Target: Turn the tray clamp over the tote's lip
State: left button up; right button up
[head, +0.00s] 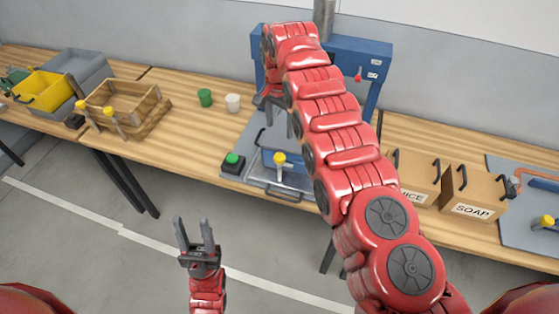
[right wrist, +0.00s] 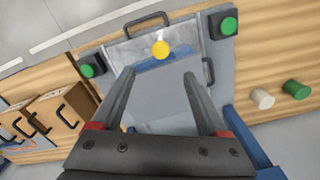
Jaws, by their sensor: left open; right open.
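The tray clamp (head: 280,159) has a yellow knob on a pale stem and stands at the front of the grey tray under the blue press. In the right wrist view its knob (right wrist: 160,49) lies beyond my fingertips. The blue tote (head: 267,160) sits behind it, mostly hidden by my right arm; a blue edge of the tote (right wrist: 164,64) shows in the right wrist view. My right gripper (right wrist: 158,75) is open and empty above the tray, apart from the clamp. My left gripper (head: 193,221) is open and empty over the floor, in front of the bench.
The blue press (head: 358,55) stands around the tray (head: 236,172). A green button (head: 232,160) is at the tray's left. Green and white cups (head: 233,102), a wooden crate (head: 128,108) and a yellow bin (head: 43,90) stand left; cardboard boxes (head: 468,192) stand right.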

jog(key=b, duration=0.6)
send_over(280, 156)
notch_tip(280, 156, down, 8)
jog(key=shift+s+f, duration=0.1)
jog(key=shift+s, duration=0.05)
notch_tip(280, 156, down, 4)
jog(key=shift+r, duration=0.2)
jog(key=shift+f, duration=0.4)
grip_shut()
